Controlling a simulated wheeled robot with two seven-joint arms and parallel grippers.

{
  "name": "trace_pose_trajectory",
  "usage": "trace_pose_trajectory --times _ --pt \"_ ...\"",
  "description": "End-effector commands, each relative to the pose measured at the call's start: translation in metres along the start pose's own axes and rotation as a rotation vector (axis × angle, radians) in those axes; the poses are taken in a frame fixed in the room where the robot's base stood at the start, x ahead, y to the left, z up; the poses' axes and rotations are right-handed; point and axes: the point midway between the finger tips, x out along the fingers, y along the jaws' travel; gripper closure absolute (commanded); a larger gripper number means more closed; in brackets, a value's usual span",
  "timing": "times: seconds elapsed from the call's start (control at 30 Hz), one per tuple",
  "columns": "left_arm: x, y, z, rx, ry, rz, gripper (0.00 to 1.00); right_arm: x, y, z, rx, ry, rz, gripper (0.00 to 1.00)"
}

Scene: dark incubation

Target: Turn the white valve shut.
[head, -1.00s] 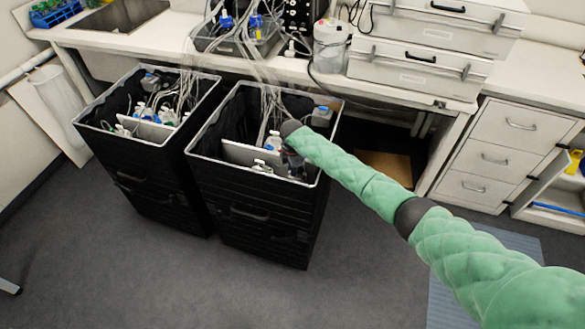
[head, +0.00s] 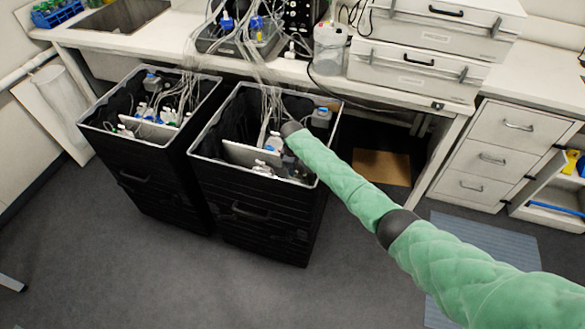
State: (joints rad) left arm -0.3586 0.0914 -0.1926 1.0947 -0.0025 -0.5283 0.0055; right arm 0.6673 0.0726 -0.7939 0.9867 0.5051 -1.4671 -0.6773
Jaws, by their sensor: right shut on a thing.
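My right arm reaches from the lower right to the right black bin (head: 250,215). Its dark wrist is over the bin's right part, and my right gripper (head: 289,160) points down inside, mostly hidden by the forearm and in shadow. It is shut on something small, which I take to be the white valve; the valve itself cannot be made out. Bottles with white and blue tops (head: 273,143) stand just left of the gripper, beside a pale upright panel (head: 241,154). My left gripper is not in view.
A second black bin (head: 150,170) with bottles and tubes stands to the left. Bundles of clear tubing (head: 265,95) run from the bench (head: 290,68) into both bins. A grey box (head: 321,117) sits at the right bin's back corner. The floor in front is clear.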

Motion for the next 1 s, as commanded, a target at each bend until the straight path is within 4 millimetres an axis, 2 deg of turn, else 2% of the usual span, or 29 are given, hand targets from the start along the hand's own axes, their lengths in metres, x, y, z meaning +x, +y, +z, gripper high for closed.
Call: trace_pose_trajectory --times 0.57,0.6,0.7,1.0 --pt "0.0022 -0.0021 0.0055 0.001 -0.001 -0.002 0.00 -0.0015 0.0012 -0.0005 0.035 0.002 0.002 1.00" --pt "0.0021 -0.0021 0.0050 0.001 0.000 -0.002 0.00 -0.0015 0.0012 -0.0005 0.035 0.002 0.002 0.85" --pt "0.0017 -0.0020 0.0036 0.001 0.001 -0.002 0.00 -0.0014 0.0010 -0.0005 0.034 0.002 0.002 0.66" --pt "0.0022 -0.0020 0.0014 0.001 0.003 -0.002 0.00 -0.0015 0.0007 -0.0003 0.034 0.001 0.001 0.66"
